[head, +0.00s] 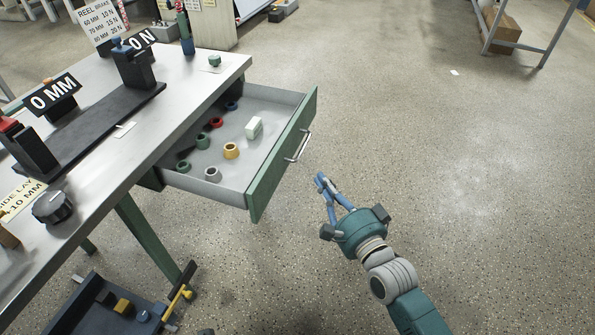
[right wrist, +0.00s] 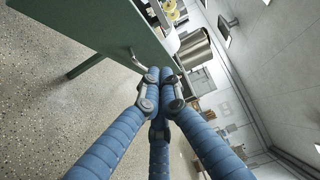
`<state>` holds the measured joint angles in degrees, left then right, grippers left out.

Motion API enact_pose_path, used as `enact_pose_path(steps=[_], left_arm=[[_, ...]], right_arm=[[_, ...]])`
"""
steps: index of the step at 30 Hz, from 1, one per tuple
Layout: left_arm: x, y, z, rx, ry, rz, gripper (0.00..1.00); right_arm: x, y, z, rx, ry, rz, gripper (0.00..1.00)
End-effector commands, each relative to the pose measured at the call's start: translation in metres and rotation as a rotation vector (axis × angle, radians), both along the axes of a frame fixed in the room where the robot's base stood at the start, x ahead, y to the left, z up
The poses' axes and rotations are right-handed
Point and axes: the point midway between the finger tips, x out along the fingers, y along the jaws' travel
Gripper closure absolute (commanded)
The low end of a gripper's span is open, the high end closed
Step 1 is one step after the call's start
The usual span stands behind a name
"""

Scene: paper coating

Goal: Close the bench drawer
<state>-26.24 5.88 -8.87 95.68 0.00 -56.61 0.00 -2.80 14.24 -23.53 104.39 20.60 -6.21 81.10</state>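The bench drawer (head: 282,155) has a green front and a grey inside, and it stands pulled out from the bench (head: 200,75). A metal bar handle (head: 299,147) is on its front. My right gripper (head: 321,181) is just in front of the drawer front, a little below and right of the handle, and apart from it. Its blue fingers come together at the tips with nothing between them. In the right wrist view the fingertips (right wrist: 160,80) are close to the green drawer front (right wrist: 110,25) and its handle (right wrist: 137,56). My left gripper is not in view.
Inside the drawer are several coloured rings and a pale block (head: 254,128). Black fixtures and signs stand on the bench top. A dark tray (head: 75,315) with a yellow handle is low at the bottom left. The floor right of the drawer is clear.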

Motion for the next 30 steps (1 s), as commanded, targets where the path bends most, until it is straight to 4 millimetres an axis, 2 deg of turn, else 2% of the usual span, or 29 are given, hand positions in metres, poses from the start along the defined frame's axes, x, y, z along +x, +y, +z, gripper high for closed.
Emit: enact_pose_path(steps=[5, 17, 22, 30], left_arm=[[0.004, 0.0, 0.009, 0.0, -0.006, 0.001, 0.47], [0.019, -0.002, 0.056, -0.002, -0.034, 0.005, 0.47], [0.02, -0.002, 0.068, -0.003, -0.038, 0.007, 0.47], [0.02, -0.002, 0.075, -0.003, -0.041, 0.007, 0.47]], right_arm=[[0.017, 0.01, 0.004, 0.011, -0.006, 0.002, 1.0], [0.092, 0.048, 0.003, 0.008, -0.005, 0.002, 1.0], [0.097, 0.073, 0.002, 0.01, -0.002, 0.002, 1.0], [0.1, 0.084, 0.002, 0.007, -0.001, 0.001, 1.0]])
